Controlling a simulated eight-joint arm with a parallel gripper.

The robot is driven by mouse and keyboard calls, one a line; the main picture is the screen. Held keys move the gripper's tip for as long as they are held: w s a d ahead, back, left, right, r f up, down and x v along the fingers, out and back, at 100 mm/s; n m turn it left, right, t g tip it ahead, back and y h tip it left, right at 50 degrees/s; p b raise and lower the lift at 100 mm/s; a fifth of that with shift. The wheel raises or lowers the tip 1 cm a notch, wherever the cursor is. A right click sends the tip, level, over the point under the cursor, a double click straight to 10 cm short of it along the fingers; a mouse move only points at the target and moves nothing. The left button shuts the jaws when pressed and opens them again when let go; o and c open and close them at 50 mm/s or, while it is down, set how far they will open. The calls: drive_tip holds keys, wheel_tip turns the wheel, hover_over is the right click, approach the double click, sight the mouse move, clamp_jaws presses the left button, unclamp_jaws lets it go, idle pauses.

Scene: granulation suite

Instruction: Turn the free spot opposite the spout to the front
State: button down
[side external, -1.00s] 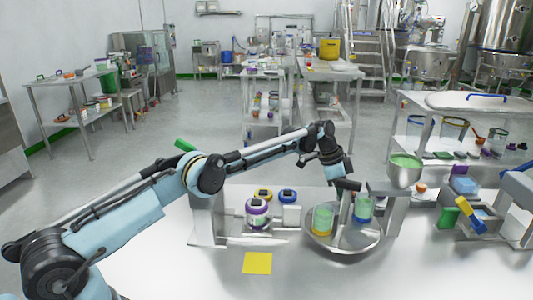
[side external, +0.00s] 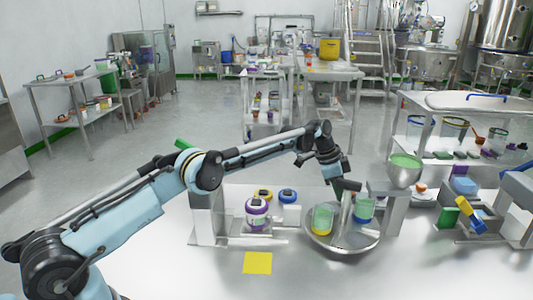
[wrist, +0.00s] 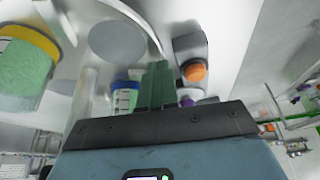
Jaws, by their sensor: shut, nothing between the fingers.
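A round steel turntable dish (side external: 343,245) stands on the bench in the side view. A beaker with a yellow band and green contents (side external: 322,220) stands at its front left; it also shows in the wrist view (wrist: 28,72). A blue-banded container (side external: 363,210) stands at its back right. An upright steel piece (side external: 344,215) rises between them. The spout is the steel funnel (side external: 404,176) with green contents, right of the dish. A bare grey disc (wrist: 117,41) shows on the dish in the wrist view. My gripper (wrist: 158,68) is shut and empty, above the dish's back; contact is unclear.
A steel shelf left of the dish holds a purple-banded jar (side external: 257,213) and small yellow and blue-lidded items. A yellow square (side external: 257,263) lies on the open bench in front. A steel block (side external: 385,208) crowds the dish's right side.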

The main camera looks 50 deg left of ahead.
sight(349, 181)
drive_tip(key=a, duration=0.1)
drive_tip(key=s+a, duration=0.1)
drive_tip(key=a+r, duration=0.1)
drive_tip(key=shift+s+a, duration=0.15)
drive_tip(key=v, duration=0.8)
drive_tip(key=shift+w, duration=0.35)
drive_tip(key=c, duration=1.7)
unclamp_jaws()
drive_tip(key=shift+a+r, duration=0.1)
drive_tip(key=shift+r, duration=0.3)
drive_tip(key=o, duration=0.6)
drive_tip(key=s+d+r+m, duration=0.1)
drive_tip(key=s+d+r, duration=0.1)
drive_tip(key=r, duration=0.2)
drive_tip(key=s+d+r+m, duration=0.1)
drive_tip(key=s+d+r, duration=0.1)
drive_tip(key=r, duration=0.2)
drive_tip(key=s+d+r+m+g, duration=0.1)
drive_tip(key=s+d+r, duration=0.1)
drive_tip(key=d+r, duration=0.1)
drive_tip(key=shift+s+d+r, duration=0.15)
drive_tip(key=shift+r, duration=0.5)
drive_tip(key=x, duration=1.2)
drive_tip(key=shift+d+r, duration=0.1)
drive_tip(key=shift+d, duration=0.15)
clamp_jaws()
